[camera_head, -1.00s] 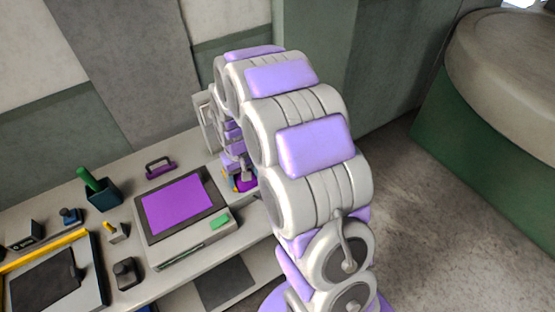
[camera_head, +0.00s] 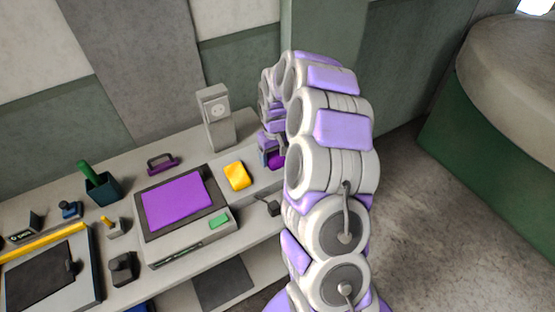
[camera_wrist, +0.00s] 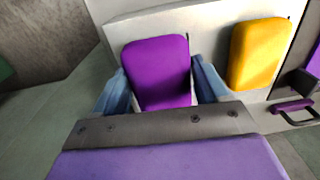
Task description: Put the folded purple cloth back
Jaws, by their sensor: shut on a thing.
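The folded purple cloth (camera_wrist: 158,70) is between the two blue fingers of my gripper (camera_wrist: 160,84) in the wrist view. My gripper is shut on it, one finger along each side. In the head view a small part of the purple cloth (camera_head: 276,160) shows at my gripper (camera_head: 270,153), near the right end of the counter, partly hidden by my arm. I cannot tell whether the cloth touches the counter.
A folded yellow cloth (camera_head: 236,176) lies on the counter to the left of my gripper; it also shows in the wrist view (camera_wrist: 260,52). A machine with a purple plate (camera_head: 178,203), a grey upright box (camera_head: 215,120) and a purple handle (camera_head: 162,164) stand nearby.

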